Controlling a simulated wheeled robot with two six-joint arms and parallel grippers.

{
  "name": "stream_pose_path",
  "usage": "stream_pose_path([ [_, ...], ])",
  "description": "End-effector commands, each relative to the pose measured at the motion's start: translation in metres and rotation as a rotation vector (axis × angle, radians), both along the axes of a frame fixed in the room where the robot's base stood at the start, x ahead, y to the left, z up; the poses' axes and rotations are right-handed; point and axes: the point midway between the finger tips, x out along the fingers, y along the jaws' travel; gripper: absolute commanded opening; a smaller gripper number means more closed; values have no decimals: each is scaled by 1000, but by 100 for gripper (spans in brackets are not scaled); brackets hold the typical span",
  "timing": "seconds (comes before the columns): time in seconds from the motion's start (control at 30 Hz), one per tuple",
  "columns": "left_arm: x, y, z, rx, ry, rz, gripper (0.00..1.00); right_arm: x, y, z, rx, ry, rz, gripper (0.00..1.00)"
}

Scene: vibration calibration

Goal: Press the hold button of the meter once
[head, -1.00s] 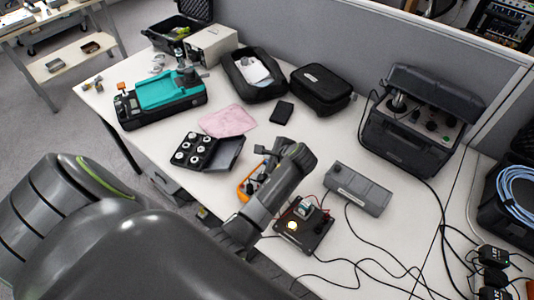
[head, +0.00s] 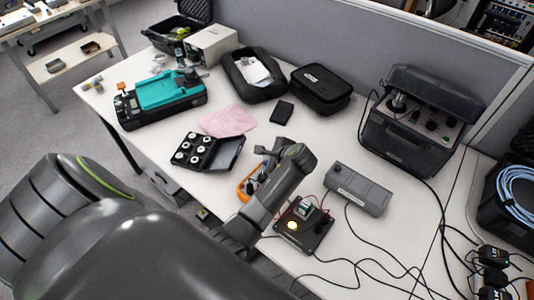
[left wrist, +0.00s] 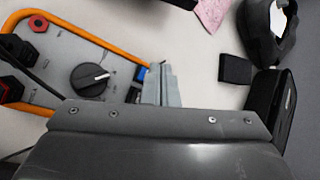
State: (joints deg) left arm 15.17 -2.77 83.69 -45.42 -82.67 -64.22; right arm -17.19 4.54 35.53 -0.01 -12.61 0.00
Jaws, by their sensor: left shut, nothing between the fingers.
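The meter (left wrist: 55,58) has a grey face in an orange frame, with a dark rotary knob (left wrist: 90,79) and red and black sockets. In the head view the meter (head: 245,188) is mostly hidden behind my left arm. A blue button (left wrist: 140,73) sits at the meter's right edge in the left wrist view; I cannot read any label. My left gripper (left wrist: 160,72) is shut and empty, its fingertips right beside the blue button; I cannot tell whether they touch it. The meter's screen is hidden. My right gripper is not in view.
A black case with white-topped pieces (head: 207,152) and a pink cloth (head: 228,121) lie beyond the meter. A small board with a lit lamp (head: 304,226) and a grey box (head: 358,189) stand right of my arm, with loose cables. A black pouch (head: 320,88) lies farther back.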

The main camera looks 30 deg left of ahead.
Motion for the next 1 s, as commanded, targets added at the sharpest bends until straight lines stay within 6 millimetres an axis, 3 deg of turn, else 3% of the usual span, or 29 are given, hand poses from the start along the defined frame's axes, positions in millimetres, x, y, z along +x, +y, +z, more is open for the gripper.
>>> stream_pose_path([
  [1.0,0,0,-12,0,0,0,0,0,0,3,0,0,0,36],
])
